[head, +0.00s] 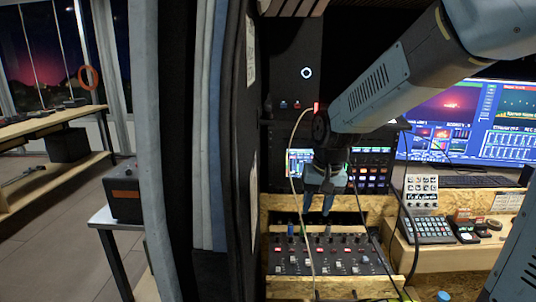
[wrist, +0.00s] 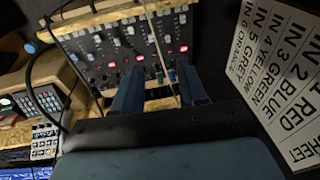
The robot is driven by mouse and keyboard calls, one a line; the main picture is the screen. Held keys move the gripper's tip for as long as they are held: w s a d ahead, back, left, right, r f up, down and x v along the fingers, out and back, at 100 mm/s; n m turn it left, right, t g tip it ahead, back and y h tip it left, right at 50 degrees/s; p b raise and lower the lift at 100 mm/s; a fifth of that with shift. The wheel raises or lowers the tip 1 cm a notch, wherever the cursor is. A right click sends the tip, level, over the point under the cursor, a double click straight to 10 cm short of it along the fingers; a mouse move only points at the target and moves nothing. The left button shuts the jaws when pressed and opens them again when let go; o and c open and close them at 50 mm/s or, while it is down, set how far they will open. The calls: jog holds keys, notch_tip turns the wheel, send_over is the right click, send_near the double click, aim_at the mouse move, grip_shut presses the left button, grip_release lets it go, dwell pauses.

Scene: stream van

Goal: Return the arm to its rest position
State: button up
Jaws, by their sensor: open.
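My arm (head: 375,85) reaches in from the upper right in the head view and bends down at a dark joint. My gripper (head: 322,207) points downward in front of the rack, above a panel of knobs and red lights (head: 330,256). In the wrist view my gripper (wrist: 158,88) shows two blue-grey fingers spread apart, with nothing visibly held between them. The panel (wrist: 125,50) lies beyond the fingertips there. A pale thin cable (head: 291,180) hangs just left of the gripper. Whether it touches the gripper I cannot tell.
A dark padded partition (head: 178,150) stands close on the left. A wooden desk (head: 455,255) at right holds a keypad (head: 428,230) under lit monitors (head: 465,120). A dark cable (head: 405,200) hangs right of the gripper. A printed input sheet (wrist: 285,75) is close at right in the wrist view.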

jog(key=s+d+r+t, duration=0.2)
jog(key=s+d+r, duration=0.3)
jog(key=s, duration=0.3)
jog(key=s+d+r+t+h, duration=0.1)
jog(key=s+d+r+t, duration=0.1)
jog(key=s+d+r, duration=0.3)
jog(key=s+d, duration=0.1)
jog(key=s, duration=0.2)
jog(key=shift+d, duration=0.2)
dwell(0.9)
